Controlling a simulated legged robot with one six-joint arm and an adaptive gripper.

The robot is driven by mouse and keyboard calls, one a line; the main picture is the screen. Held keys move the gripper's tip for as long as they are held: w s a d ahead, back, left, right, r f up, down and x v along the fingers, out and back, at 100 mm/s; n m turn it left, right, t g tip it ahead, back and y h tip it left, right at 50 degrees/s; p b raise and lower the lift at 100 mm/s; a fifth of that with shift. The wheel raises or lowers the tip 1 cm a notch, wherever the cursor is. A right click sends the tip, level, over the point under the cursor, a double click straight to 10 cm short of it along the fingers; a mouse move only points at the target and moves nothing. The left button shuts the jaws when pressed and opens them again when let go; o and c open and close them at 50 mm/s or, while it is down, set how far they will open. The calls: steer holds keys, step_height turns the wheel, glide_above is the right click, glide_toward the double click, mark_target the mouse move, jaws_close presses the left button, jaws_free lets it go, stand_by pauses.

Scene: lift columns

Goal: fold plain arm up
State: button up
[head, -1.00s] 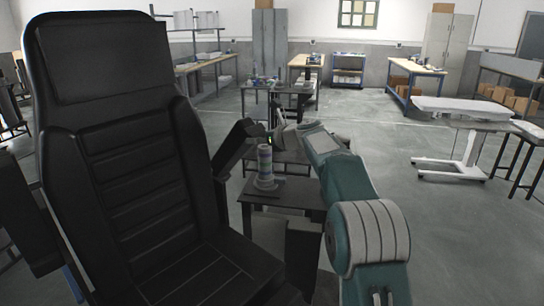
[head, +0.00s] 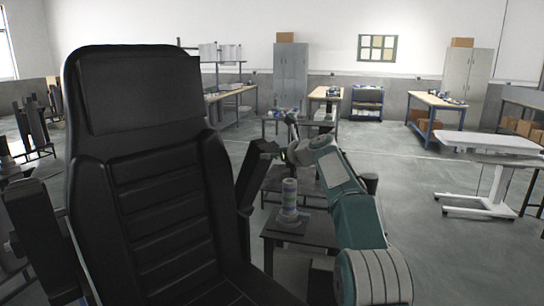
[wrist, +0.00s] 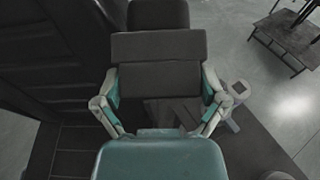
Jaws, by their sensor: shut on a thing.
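A black padded chair (head: 150,180) fills the left half of the head view. Its armrest on the right side (head: 254,180) is tilted steeply upward beside the backrest. My gripper (head: 281,152) is at the upper end of that armrest. In the wrist view my gripper (wrist: 160,100) has a teal and grey finger on each side of the dark armrest pad (wrist: 160,78) and is shut on it. The other armrest (head: 38,235) stands at the chair's left side and looks tilted. Whether either carries controls is not clear.
A small dark table (head: 300,228) with a banded cylinder (head: 289,198) stands close behind my gripper. A white lift table (head: 490,145) is at the right. Workbenches and cabinets line the back wall. The floor at centre right is clear.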

steer(key=shift+d+r, duration=0.1)
steer(key=shift+r, duration=0.25)
steer(key=o, duration=1)
steer(key=shift+s, duration=0.1)
steer(key=shift+f, duration=0.2)
steer(key=shift+d, duration=0.1)
steer(key=v, duration=1.2)
